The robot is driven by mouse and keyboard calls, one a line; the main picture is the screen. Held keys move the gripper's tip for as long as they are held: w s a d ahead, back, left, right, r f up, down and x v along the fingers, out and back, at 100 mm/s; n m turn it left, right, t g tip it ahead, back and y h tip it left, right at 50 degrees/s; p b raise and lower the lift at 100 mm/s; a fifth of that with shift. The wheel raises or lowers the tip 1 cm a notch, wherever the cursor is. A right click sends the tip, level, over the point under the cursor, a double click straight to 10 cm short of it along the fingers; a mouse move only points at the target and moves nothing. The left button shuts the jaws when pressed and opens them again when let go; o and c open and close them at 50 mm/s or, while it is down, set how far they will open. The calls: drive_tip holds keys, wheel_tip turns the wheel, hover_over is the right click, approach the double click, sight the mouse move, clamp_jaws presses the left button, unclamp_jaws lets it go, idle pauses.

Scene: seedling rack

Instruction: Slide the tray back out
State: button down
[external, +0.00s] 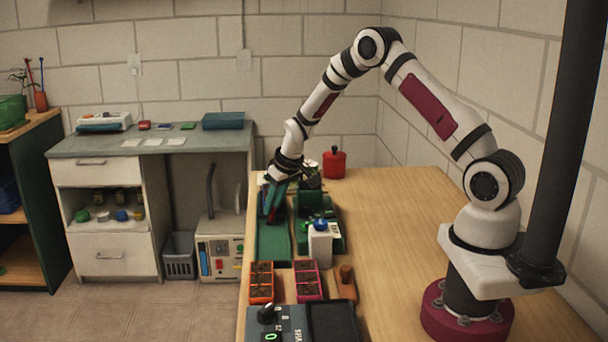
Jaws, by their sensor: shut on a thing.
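A long dark-green tray (274,243) lies near the left edge of the wooden bench in the external view, running away from the camera. My gripper (273,208) points down at its far part and is shut on it. The exact spot where the fingers hold is small and partly hidden by the gripper itself. A green rack-like machine (325,234) stands just to the right of the tray.
An orange seedling pot tray (262,286) and a pink one (308,281) sit in front of the green tray. A white bottle with a blue top (320,244) stands close right. The bench's right middle (385,235) is clear.

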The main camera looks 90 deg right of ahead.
drive_tip(key=a, duration=0.8)
drive_tip(key=shift+a, duration=0.35)
drive_tip(key=c, duration=0.7)
unclamp_jaws()
drive_tip(key=v, duration=1.5)
drive_tip(key=shift+s+a+r, duration=0.1)
drive_tip(key=shift+r, duration=0.3)
